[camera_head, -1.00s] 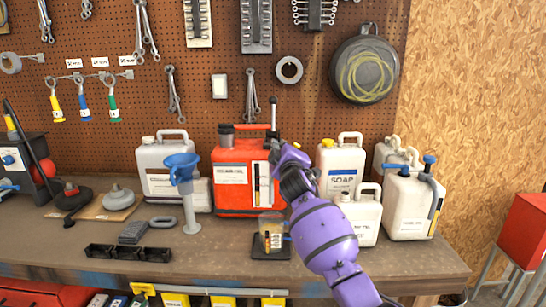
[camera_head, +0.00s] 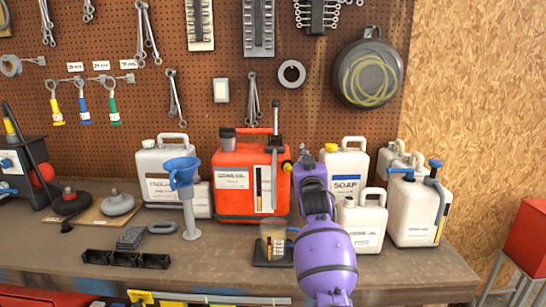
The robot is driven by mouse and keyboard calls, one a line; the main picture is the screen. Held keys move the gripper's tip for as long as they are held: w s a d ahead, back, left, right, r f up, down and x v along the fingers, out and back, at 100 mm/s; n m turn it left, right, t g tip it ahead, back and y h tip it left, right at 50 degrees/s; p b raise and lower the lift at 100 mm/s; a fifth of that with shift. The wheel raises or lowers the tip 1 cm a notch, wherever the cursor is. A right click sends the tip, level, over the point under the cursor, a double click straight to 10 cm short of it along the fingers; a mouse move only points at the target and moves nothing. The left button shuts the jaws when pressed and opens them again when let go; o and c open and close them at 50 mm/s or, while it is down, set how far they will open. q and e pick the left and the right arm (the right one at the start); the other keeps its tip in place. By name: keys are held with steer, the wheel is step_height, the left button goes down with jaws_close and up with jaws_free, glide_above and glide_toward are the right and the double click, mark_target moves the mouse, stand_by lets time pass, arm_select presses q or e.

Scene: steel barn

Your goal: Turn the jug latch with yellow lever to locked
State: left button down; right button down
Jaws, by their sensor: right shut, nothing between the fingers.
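The red jug (camera_head: 228,202) stands upright on the bench, with a white label and a narrow gauge strip on its front. A dark upright lever (camera_head: 275,120) rises from its top right. A small yellow part (camera_head: 287,167), possibly the tip of the yellow lever, shows at the jug's right edge. The rest of the latch is hidden or too small to tell. My right gripper (camera_head: 304,158), on a purple arm, is shut and empty just right of this yellow part. I cannot tell whether they touch. My left gripper is not in view.
A white soap jug (camera_head: 345,165) and smaller white jugs (camera_head: 362,226) stand close on the right. A clear cup (camera_head: 272,232) sits in front. The front left bench (camera_head: 200,270) has free room.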

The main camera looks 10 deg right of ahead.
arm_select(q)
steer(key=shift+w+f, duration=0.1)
arm_select(e)
steer(key=shift+s+d+f+m, duration=0.1)
steer(key=shift+d+f+m, duration=0.3)
steer(key=shift+m, duration=0.6)
steer(key=shift+f, duration=0.1)
